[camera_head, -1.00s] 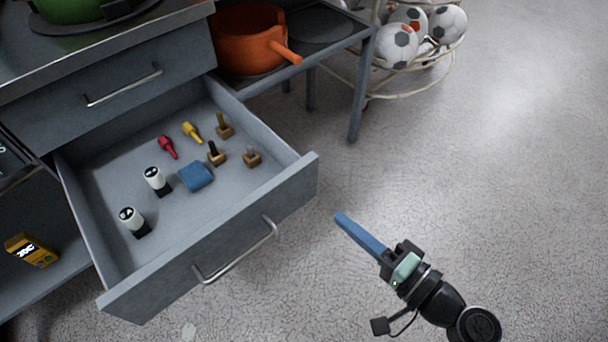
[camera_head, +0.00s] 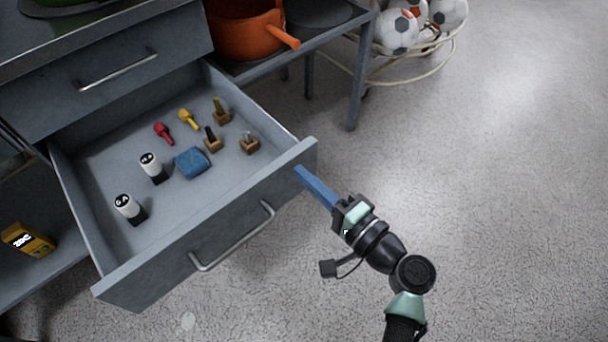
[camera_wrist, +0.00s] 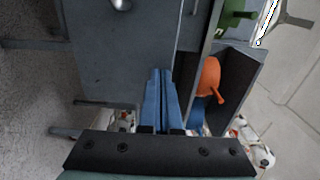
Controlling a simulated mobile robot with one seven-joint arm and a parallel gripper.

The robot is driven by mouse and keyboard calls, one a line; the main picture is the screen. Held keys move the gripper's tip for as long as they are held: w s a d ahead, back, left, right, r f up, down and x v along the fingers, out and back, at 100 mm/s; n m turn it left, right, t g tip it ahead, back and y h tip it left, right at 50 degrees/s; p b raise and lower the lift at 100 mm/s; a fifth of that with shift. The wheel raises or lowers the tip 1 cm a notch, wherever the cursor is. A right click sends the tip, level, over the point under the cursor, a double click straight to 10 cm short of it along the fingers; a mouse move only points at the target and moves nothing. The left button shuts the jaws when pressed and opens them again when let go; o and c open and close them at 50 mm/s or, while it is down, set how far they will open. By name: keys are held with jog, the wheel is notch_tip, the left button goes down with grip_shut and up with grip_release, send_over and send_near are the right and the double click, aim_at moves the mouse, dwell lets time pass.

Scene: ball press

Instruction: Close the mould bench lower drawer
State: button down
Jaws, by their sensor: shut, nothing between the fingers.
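The lower drawer (camera_head: 167,252) of the grey mould bench is pulled far out, with a bar handle (camera_head: 233,238) on its front. My gripper (camera_head: 299,172) has its blue fingers shut with nothing between them. In the head view the fingertips are at the right end of the drawer front, close to it; I cannot tell whether they touch. In the wrist view the blue fingers (camera_wrist: 158,78) lie together and point toward a grey panel. The upper drawer (camera_head: 110,80) is shut.
The open drawer holds a blue cloth-like block (camera_head: 192,162), white-topped stamps (camera_head: 152,168) and several small tools. An orange pot (camera_head: 245,32) stands on a side table (camera_head: 352,85). A wire basket of footballs (camera_head: 397,32) is behind. Floor at right is clear.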

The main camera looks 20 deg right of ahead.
jog(key=shift+w+a, duration=0.15)
jog(key=shift+w, duration=0.35)
